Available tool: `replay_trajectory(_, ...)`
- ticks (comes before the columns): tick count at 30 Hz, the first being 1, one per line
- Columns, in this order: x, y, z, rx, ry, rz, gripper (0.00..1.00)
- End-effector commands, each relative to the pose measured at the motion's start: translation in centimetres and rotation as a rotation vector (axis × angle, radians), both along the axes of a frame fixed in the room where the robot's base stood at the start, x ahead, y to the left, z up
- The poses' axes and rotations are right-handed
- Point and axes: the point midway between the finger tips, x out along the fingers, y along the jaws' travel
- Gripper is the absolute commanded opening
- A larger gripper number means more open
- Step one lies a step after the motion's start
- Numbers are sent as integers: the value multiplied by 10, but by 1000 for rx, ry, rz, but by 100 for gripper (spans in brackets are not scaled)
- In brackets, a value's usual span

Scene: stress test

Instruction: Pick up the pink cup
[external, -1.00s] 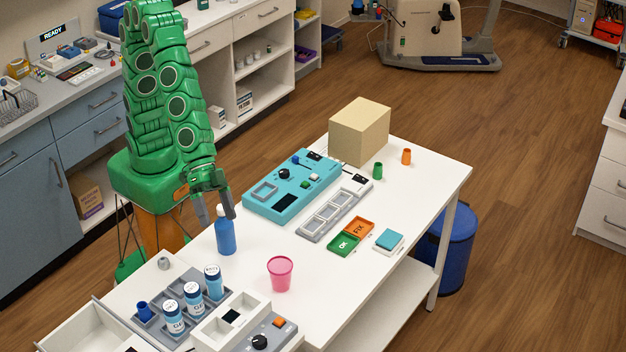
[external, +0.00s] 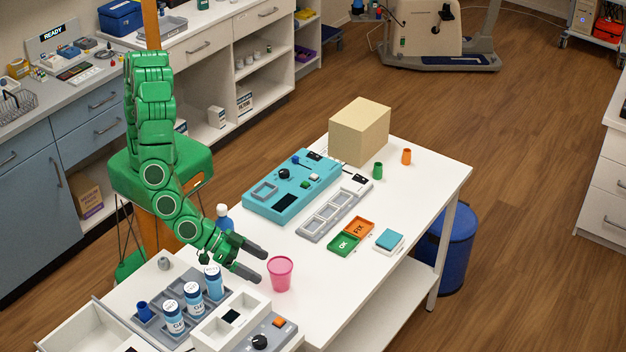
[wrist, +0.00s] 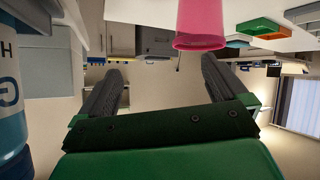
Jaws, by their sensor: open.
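The pink cup (external: 281,275) stands upright on the white table, toward its near part. My gripper (external: 257,262) is open and low over the table, just left of the cup, with its fingers pointing at it. The fingertips look close to the cup but not around it. In the wrist view, which appears upside down, the cup (wrist: 200,25) is at the top, beyond the two dark fingers (wrist: 160,85). Nothing is between the fingers.
A blue bottle (external: 223,217) stands behind my wrist, partly hidden. White-capped bottles (external: 213,283) in a grey tray are close beside my gripper. Green and orange trays (external: 345,244) and a teal device (external: 290,185) lie farther back. The table right of the cup is clear.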

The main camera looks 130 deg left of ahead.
Motion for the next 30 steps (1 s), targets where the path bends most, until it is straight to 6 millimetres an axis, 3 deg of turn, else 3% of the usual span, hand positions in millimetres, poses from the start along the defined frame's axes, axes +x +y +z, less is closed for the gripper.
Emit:
replay_trajectory(6, -12, 12, -24, 129, -21, 87, 99)
replay_trajectory(16, -24, 21, -38, 232, -36, 146, 99)
replay_trajectory(30, -5, 39, -48, 235, -36, 150, 99)
